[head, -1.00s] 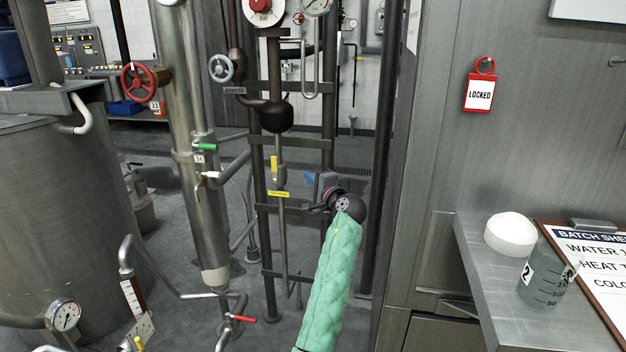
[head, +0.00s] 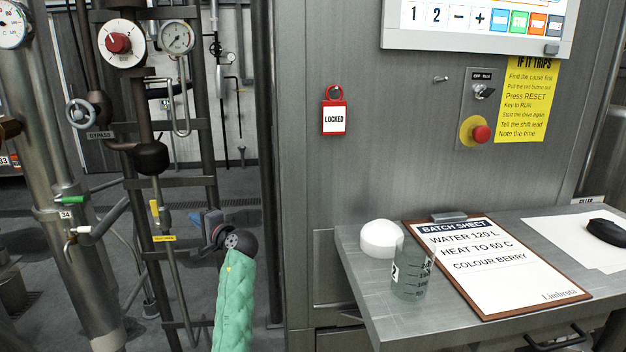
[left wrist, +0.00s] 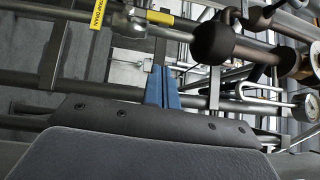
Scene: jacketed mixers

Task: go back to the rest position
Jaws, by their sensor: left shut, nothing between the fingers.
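My left gripper (head: 205,220) is in front of the pipe rack in the head view, at the end of my arm in its green quilted sleeve. Its blue fingers point away from me and are small there. In the left wrist view the two blue fingers (left wrist: 162,87) lie together, shut, with nothing between them. Pipes and valves lie beyond them; I cannot tell how far off. My right gripper is not in view.
A vertical pipe rack (head: 207,130) with gauges and valves stands at the left. A grey cabinet carries a red LOCKED tag (head: 334,118) and a red stop button (head: 481,133).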

